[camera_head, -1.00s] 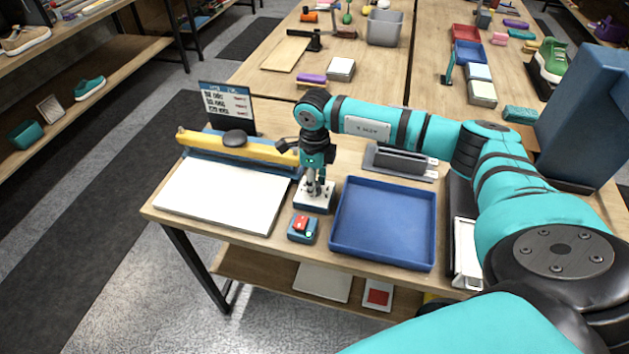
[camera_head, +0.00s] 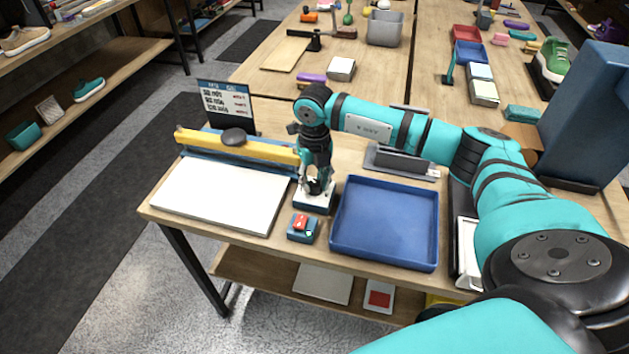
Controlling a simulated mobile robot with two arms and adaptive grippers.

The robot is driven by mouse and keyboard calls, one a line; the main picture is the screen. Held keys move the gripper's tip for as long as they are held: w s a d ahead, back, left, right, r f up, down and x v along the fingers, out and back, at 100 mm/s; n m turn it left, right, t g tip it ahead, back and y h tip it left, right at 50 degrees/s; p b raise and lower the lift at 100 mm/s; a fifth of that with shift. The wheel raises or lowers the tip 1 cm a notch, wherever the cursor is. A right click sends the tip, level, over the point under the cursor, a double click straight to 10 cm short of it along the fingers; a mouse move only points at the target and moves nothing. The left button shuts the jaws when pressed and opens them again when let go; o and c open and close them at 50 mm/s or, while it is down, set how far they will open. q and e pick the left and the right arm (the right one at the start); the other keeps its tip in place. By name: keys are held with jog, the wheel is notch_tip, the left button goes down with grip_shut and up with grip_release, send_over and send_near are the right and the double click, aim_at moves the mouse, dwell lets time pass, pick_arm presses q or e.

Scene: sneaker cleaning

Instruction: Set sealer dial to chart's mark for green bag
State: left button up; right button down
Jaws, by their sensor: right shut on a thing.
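The sealer (camera_head: 222,194) stands at the left of the near table, with a yellow bar (camera_head: 262,148), a black knob on it and a white plate. The chart (camera_head: 226,102) stands upright behind it; its small print is unreadable. A small white box (camera_head: 303,203), seemingly the dial unit, stands right of the sealer. My right gripper (camera_head: 315,188) points down over this box, shut on what seems to be its dial; the fingers hide the dial and its setting. I see no green bag. My left gripper is out of view.
A small blue box with a red switch (camera_head: 302,223) sits just in front of the white box. An empty blue tray (camera_head: 385,222) is to the right. A grey slotted holder (camera_head: 400,161) lies behind the tray.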

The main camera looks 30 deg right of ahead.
aim_at(315, 182)
jog(key=m, duration=0.6)
jog(key=shift+w+r, duration=0.1)
dwell(0.5)
jog(key=c, duration=1)
grip_release()
notch_tip(315, 182, up, 12)
